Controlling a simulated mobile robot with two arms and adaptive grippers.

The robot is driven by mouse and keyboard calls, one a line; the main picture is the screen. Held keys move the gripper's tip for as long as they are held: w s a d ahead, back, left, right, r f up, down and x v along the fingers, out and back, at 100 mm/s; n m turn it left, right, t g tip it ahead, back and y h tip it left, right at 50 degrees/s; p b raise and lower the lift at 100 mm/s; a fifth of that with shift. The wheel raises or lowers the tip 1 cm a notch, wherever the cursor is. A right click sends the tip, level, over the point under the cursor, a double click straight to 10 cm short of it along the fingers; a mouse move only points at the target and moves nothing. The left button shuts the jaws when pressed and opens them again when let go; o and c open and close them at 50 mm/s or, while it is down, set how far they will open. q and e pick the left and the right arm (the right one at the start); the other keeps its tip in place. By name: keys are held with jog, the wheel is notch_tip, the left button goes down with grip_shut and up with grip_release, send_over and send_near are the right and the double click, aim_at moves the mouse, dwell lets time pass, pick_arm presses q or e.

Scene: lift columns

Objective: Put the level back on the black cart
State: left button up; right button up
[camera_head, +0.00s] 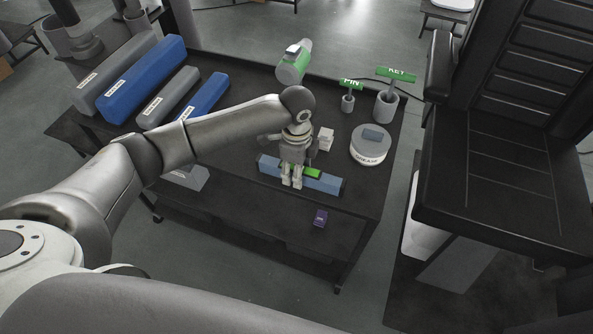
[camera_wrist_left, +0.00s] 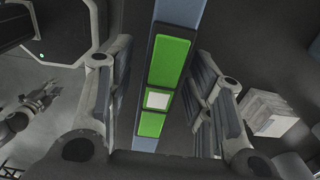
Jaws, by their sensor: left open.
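The level is a long blue-grey bar (camera_head: 325,184) with green panels, lying along the near side of the black cart's top (camera_head: 235,150). In the left wrist view the level (camera_wrist_left: 176,18) runs top to bottom, with a white square between its green panels. My left gripper (camera_head: 291,184) points down at the middle of the level and is open. In the left wrist view its fingers (camera_wrist_left: 165,85) stand on either side of the bar, with gaps visible. A small grey jointed part (camera_wrist_left: 38,105) at the left edge there looks like my right gripper; its jaws are unclear.
Green-topped PIN (camera_head: 348,102) and KEY (camera_head: 387,106) holders stand at the back right. Long grey and blue bars (camera_head: 142,80) fill the back left. A purple box (camera_head: 320,218) is near the front.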

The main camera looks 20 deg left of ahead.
pick_arm(q)
notch_tip(320, 180, up, 11)
jog(key=shift+b, duration=0.45)
